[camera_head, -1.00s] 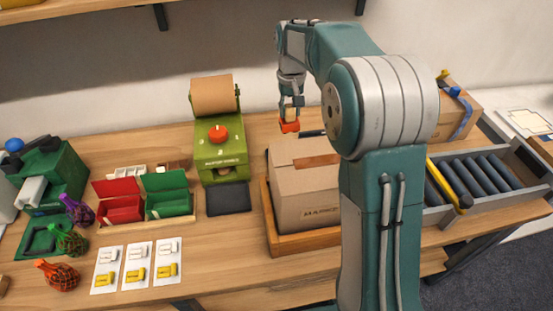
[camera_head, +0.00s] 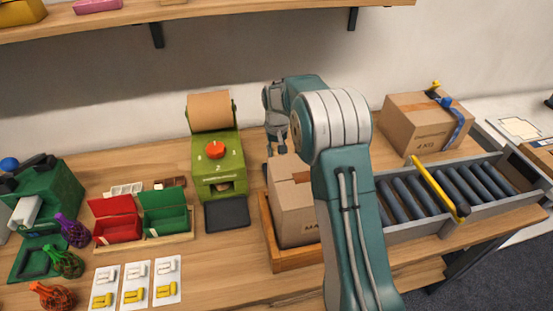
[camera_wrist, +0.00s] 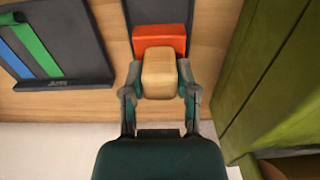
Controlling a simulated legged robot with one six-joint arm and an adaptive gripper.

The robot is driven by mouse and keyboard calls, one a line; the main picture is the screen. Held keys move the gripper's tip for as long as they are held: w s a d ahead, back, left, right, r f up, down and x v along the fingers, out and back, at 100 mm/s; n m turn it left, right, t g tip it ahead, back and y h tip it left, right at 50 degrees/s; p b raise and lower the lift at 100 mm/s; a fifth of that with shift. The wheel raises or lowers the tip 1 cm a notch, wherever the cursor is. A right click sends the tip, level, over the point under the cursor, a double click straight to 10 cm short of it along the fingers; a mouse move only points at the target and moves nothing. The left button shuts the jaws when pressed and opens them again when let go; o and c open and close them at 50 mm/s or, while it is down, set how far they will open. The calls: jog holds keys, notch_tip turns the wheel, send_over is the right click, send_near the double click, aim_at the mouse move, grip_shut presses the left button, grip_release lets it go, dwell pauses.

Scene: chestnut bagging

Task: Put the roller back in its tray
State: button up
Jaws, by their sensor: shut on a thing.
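My gripper (camera_head: 276,146) reaches down behind the carton on the bench in the head view. In the wrist view my gripper (camera_wrist: 160,80) is shut on a pale wooden block, which looks like the handle of the roller (camera_wrist: 160,70). The roller's orange part (camera_wrist: 159,38) shows just beyond it. A narrow dark tray (camera_wrist: 160,10) lies beyond and in line with the orange part. I cannot tell whether the roller touches it. In the head view the roller and this tray are hidden behind the carton and my gripper.
A green machine (camera_head: 217,165) with a paper roll stands left of my gripper; its green wall (camera_wrist: 275,80) is close in the wrist view. A dark holder (camera_wrist: 55,45) with blue and green strips lies opposite. The carton (camera_head: 290,205) stands in front.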

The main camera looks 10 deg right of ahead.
notch_tip(320, 180, down, 3)
jog(key=shift+a+f, duration=0.1)
jog(key=shift+f, duration=0.05)
jog(key=shift+f, duration=0.1)
jog(key=shift+f, duration=0.1)
jog(key=shift+s+f, duration=0.15)
jog(key=shift+f, duration=0.3)
grip_shut()
jog(key=o, duration=1)
grip_release()
